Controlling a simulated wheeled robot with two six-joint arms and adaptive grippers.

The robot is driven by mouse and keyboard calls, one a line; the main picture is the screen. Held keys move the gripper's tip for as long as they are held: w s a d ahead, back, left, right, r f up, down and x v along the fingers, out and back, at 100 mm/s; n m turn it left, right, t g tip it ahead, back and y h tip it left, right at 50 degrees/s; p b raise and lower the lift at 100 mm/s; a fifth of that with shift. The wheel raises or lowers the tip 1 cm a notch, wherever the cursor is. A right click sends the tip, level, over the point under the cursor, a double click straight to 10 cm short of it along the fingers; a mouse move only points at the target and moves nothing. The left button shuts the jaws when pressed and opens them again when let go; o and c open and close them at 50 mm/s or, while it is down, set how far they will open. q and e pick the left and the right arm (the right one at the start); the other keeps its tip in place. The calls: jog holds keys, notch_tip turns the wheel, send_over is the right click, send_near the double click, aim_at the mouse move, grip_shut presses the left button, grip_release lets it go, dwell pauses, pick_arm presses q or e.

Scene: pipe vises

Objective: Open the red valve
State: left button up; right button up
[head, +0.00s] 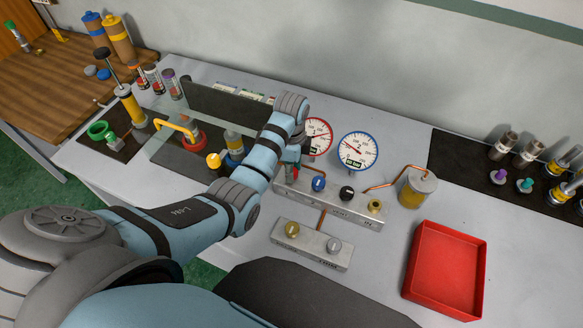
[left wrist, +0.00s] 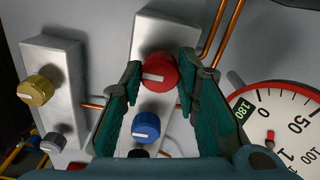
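The red valve (left wrist: 159,74) is a round red knob with a white mark on a grey metal block (left wrist: 157,32). My left gripper (left wrist: 160,68) is open, with one teal finger on each side of the knob. Small gaps show between the fingers and the knob. The white mark lies roughly level across the knob in the left wrist view. In the head view my left gripper (head: 292,156) is over the left end of the block, and only a sliver of the red valve (head: 296,174) shows. My right gripper is not in view.
A blue knob (left wrist: 146,126) sits on the same block, with a black knob (head: 347,193) beside it. A second block (head: 310,247) with two knobs stands in front. Copper pipes and two gauges (head: 357,151) are close behind. A red tray (head: 446,270) stands at right.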

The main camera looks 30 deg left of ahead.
pick_arm(q)
jog(key=shift+n, duration=0.4)
jog(key=shift+c, duration=0.3)
jog(key=n, duration=0.3)
jog(key=shift+n, duration=0.3)
jog(key=n, duration=0.4)
jog(key=shift+n, duration=0.3)
jog(key=n, duration=0.4)
jog(key=shift+n, duration=1.7)
jog(key=o, duration=1.2)
jog(key=shift+c, duration=0.2)
